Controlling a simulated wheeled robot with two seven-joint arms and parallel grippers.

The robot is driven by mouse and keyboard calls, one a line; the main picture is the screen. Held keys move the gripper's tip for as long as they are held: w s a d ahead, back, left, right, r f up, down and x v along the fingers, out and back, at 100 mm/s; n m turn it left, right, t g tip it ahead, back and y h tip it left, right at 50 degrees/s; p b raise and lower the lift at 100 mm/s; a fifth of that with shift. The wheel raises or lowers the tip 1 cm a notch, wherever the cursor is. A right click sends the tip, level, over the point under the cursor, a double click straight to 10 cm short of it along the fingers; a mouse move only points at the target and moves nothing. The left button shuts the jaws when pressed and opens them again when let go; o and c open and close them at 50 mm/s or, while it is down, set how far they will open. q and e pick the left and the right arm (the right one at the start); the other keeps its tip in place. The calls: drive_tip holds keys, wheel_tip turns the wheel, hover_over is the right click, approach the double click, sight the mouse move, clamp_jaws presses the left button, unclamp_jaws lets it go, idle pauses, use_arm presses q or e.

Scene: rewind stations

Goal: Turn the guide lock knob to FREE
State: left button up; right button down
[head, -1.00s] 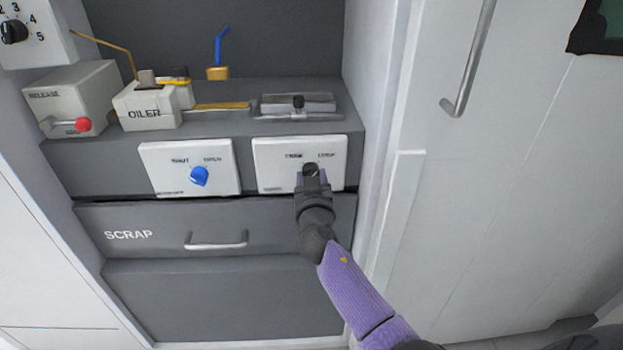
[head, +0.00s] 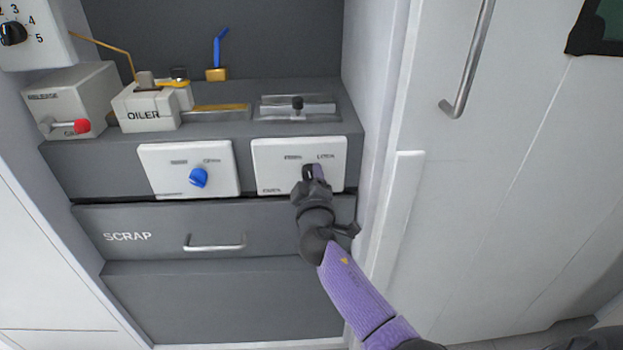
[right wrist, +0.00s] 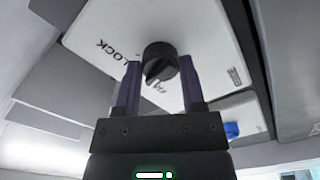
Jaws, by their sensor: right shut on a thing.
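The guide lock knob (right wrist: 160,58) is black and round with a raised grip bar, on a white panel (head: 268,152). The panel carries a FREE label at left and a LOCK label at right in the head view. My right gripper (right wrist: 160,82) is shut on the knob, with one purple finger on each side of it in the right wrist view. In the head view the same gripper (head: 315,174) covers most of the knob. There I cannot tell clearly which label the knob points to. My left gripper is out of view.
A second white panel with a blue knob (head: 198,178) is just left of the lock panel. Below is the SCRAP drawer with a metal handle (head: 215,245). Above are the OILER block (head: 147,112) and a red-tipped lever (head: 82,126). A white wall edge stands close at the right.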

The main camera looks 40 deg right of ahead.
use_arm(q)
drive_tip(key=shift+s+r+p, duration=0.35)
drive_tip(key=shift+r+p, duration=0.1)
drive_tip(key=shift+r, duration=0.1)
use_arm(e)
drive_tip(key=n, duration=0.6)
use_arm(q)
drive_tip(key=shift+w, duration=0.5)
use_arm(e)
drive_tip(key=shift+n, duration=0.3)
drive_tip(key=shift+c, duration=1)
unclamp_jaws()
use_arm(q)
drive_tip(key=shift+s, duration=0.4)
